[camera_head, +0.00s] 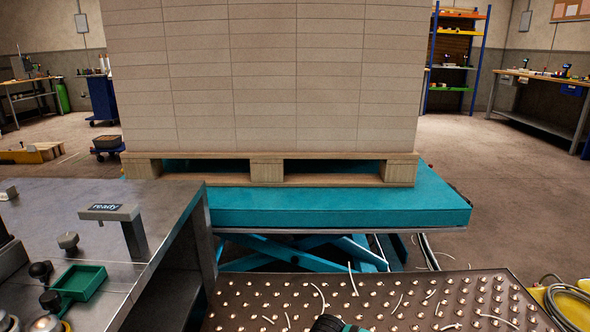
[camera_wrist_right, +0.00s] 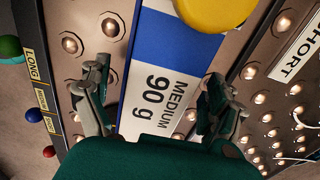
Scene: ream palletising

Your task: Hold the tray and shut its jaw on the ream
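In the right wrist view my right gripper (camera_wrist_right: 158,100) is open, its two fingers wide apart. Between and beyond them is a white and blue surface marked "MEDIUM 90 g" (camera_wrist_right: 160,85), perhaps the ream. I cannot tell whether the fingers touch it. In the head view a dark and teal part at the bottom edge may be my right gripper or wrist. My left gripper is not in view. I cannot make out a tray with a jaw for certain. A tall stack of pale reams (camera_head: 265,75) stands on a wooden pallet (camera_head: 268,169).
The pallet rests on a teal lift table (camera_head: 340,208). A ball-studded table (camera_head: 380,302) fills the front. A steel bench (camera_head: 160,205) at left bears a "ready" sign (camera_head: 105,208), knobs and a small green box (camera_head: 80,284). A yellow round thing (camera_wrist_right: 218,12) shows beyond the fingers.

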